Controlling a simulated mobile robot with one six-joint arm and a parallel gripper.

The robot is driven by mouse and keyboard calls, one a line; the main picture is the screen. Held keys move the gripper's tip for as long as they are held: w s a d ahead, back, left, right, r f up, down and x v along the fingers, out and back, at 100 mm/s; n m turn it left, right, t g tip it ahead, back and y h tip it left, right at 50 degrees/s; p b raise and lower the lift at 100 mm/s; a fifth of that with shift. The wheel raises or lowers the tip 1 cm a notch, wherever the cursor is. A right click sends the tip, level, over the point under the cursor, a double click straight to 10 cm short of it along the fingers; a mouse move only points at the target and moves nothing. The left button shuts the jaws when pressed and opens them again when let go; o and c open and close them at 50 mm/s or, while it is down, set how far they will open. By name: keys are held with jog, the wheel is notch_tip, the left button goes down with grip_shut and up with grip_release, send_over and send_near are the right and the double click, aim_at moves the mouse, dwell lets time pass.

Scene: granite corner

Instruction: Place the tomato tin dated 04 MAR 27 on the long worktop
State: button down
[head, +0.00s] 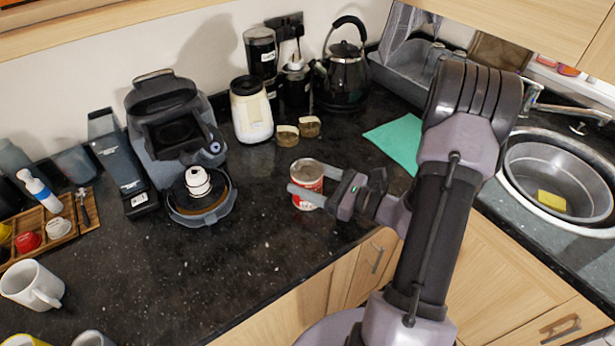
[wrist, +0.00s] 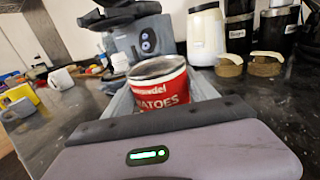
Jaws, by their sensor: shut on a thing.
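A red and white tomato tin (head: 308,184) is upright between the fingers of my gripper (head: 306,188) at the dark speckled worktop (head: 250,245). In the wrist view the tin (wrist: 160,88) shows a red label with "TOMATOES" partly readable and a grey top. No date can be read in either view. My gripper (wrist: 160,95) is shut on the tin. The tin is low over or on the worktop near its front edge; I cannot tell whether its base touches.
A grey coffee machine (head: 175,140) and a white canister (head: 251,112) stand behind. A black kettle (head: 344,75) is at the back, a green cloth (head: 397,140) to the right, then a sink (head: 560,175). White mug (head: 32,285) at left. The worktop's front middle is clear.

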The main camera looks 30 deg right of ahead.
jog(key=shift+a, duration=0.25)
jog(key=shift+c, duration=1.3)
grip_release()
jog(key=shift+d, duration=0.1)
jog(key=shift+r, duration=0.25)
jog(key=p+v, duration=0.2)
jog(key=v, duration=0.9)
jog(key=shift+s+d, duration=0.15)
jog(key=shift+s, duration=0.15)
jog(key=shift+s+f, duration=0.1)
jog(key=shift+s, duration=0.05)
